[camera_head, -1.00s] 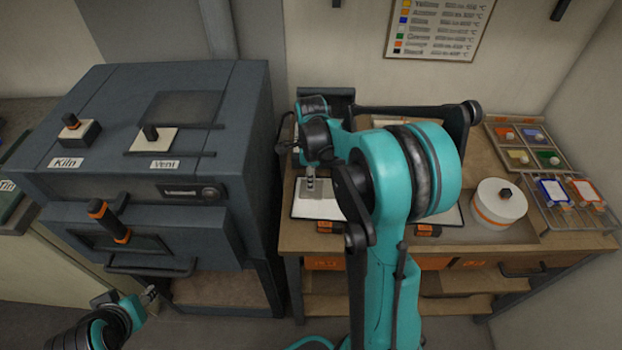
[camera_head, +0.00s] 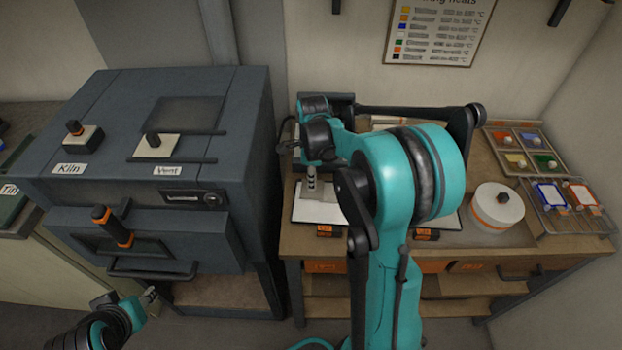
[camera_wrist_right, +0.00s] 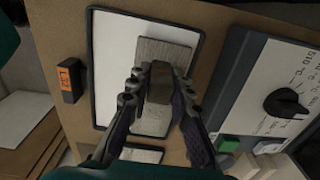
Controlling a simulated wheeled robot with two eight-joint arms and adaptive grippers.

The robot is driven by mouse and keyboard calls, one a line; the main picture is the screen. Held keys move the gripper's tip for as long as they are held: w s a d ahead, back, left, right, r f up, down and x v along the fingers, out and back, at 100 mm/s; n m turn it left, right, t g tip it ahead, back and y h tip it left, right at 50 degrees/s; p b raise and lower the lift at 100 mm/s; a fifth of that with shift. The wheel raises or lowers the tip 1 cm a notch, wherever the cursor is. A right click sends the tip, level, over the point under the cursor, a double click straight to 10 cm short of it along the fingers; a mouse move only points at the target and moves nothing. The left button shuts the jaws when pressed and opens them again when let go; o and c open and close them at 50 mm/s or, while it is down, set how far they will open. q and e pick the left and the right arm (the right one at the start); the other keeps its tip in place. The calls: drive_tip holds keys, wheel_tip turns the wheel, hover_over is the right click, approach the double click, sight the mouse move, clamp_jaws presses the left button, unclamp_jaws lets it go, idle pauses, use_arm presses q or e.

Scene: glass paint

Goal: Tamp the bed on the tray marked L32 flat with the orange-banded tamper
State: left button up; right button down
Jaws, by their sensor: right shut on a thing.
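My right gripper (camera_wrist_right: 160,92) is shut on a dark brown block-like handle (camera_wrist_right: 160,80), which I take to be the tamper's; no orange band shows on it. A flat grey, grained rectangle (camera_wrist_right: 152,122) lies below the handle, over the white tray (camera_wrist_right: 108,60) with a dark rim. I cannot tell whether this is the tamper's plate or the bed. An orange label block (camera_wrist_right: 70,78) stands beside the tray; its last character is unclear. In the head view, the right fingers (camera_head: 311,180) are over the left tray (camera_head: 304,212). My left gripper (camera_head: 150,294) is low, before the kiln.
The grey kiln (camera_head: 235,150) stands left of the bench. A second orange label (camera_head: 424,235) marks the bench front behind my right arm. A round white pot (camera_head: 497,207), colour trays (camera_head: 527,150) and a rack (camera_head: 570,220) stand at right. A dial panel (camera_wrist_right: 270,95) borders the tray.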

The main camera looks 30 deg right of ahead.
hover_over(331, 196)
idle(0.5)
drive_tip(key=shift+f, duration=0.1)
drive_tip(key=shift+f+b, duration=0.6)
drive_tip(key=shift+f, duration=0.15)
drive_tip(key=shift+f, duration=0.25)
idle(0.7)
drive_tip(key=shift+r, duration=0.1)
drive_tip(key=shift+r+p, duration=0.7)
drive_tip(key=shift+r, duration=0.35)
